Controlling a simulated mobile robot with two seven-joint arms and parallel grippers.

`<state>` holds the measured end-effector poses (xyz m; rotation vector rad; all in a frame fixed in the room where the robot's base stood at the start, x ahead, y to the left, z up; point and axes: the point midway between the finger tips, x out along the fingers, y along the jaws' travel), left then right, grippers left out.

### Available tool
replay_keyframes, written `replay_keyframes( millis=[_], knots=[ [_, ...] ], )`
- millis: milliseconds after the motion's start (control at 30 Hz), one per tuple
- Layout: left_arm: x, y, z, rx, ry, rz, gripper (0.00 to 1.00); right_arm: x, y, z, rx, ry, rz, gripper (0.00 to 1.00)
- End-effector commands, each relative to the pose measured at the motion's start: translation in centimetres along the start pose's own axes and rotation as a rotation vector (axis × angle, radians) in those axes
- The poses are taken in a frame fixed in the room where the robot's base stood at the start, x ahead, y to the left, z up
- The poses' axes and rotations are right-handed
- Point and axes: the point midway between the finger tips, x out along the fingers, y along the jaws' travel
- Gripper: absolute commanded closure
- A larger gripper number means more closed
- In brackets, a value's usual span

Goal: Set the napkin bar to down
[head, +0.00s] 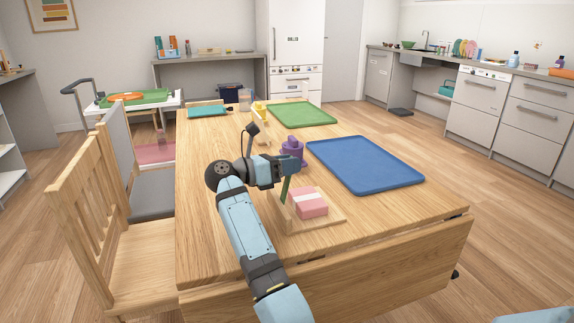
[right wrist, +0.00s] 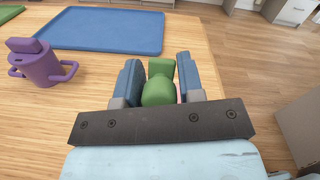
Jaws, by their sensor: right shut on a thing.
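The napkin holder has a wooden base (head: 327,218) on the table's near part, with a stack of pink and white napkins (head: 310,203) on it. Its green bar (head: 285,190) stands up, slightly tilted, at the left side of the napkins. My right gripper (head: 292,170) is shut on the upper end of the bar. In the right wrist view the bar's green end (right wrist: 159,85) sits between the two blue fingers (right wrist: 160,76), and the napkins are almost wholly hidden. My left gripper is not in view.
A purple two-handled pot (head: 291,153) stands just behind the gripper; it also shows in the right wrist view (right wrist: 42,66). A blue tray (head: 365,165) lies to the right, a green tray (head: 303,114) farther back. Chairs (head: 150,255) line the left side. The table's near left is bare.

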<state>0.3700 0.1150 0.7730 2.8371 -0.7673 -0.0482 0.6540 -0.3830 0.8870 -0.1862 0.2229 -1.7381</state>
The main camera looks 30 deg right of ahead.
Motion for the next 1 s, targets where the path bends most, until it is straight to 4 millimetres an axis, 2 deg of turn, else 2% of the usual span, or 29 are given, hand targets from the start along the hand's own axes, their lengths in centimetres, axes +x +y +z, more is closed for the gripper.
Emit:
replay_keyframes(
  millis=[467,633,1000],
  knots=[
    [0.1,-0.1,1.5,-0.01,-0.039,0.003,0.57,2.5,0.1,-1.0,-0.007,0.002,-0.006,1.0],
    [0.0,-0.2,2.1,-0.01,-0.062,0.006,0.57,3.6,0.1,-1.6,0.002,0.132,0.028,1.0],
    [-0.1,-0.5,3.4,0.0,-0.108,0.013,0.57,5.4,0.3,-3.0,-0.003,0.123,0.023,1.0]
  ],
)
